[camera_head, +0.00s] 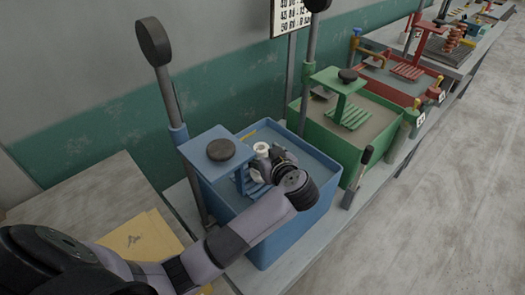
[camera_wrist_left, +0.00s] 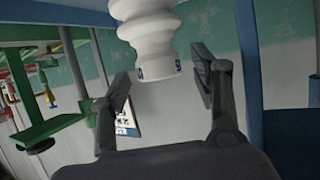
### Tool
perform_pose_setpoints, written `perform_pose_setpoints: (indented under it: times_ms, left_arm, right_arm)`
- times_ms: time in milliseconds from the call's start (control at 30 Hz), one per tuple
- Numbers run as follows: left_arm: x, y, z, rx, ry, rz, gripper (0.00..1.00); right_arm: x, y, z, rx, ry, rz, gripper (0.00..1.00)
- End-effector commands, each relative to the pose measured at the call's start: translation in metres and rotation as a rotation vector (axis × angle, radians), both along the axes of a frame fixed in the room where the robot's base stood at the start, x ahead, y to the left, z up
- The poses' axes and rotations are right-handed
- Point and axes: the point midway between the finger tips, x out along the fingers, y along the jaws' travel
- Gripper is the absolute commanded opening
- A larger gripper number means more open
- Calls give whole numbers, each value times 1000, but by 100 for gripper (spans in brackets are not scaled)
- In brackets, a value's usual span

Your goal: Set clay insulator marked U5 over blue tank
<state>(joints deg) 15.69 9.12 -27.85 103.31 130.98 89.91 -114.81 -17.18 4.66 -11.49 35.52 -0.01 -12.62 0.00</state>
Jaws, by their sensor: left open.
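The blue tank (camera_head: 275,236) stands on the bench in the middle of the head view. A white clay insulator (camera_head: 262,147) shows over the tank, beside my left gripper (camera_head: 265,161). In the left wrist view the ribbed white insulator (camera_wrist_left: 150,38) is at the top, with small blue marks near its lower rim; I cannot read them. The fingers of my left gripper (camera_wrist_left: 162,78) are open on either side of its end, with a visible gap. A blue slatted rack (camera_head: 252,186) is partly hidden behind my arm. My right gripper is not in view.
A blue bracket with a dark round knob (camera_head: 221,150) stands at the tank's left, beside a tall post (camera_head: 165,85). A green tank (camera_head: 352,150) and red tank (camera_head: 395,85) stand farther back. Yellow sheets (camera_head: 140,238) lie on the left board.

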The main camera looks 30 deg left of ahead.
Motion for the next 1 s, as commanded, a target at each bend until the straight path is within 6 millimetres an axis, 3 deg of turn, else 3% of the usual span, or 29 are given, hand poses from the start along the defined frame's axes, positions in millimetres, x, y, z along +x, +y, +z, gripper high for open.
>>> perform_pose_setpoints:
  times_ms: [500, 1000]
  left_arm:
    - [-60, -68, 37, -4, 0, 0, 57]
    - [-68, -76, 43, 0, 1, 1, 57]
  right_arm:
    - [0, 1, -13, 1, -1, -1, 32]
    - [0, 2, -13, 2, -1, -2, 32]
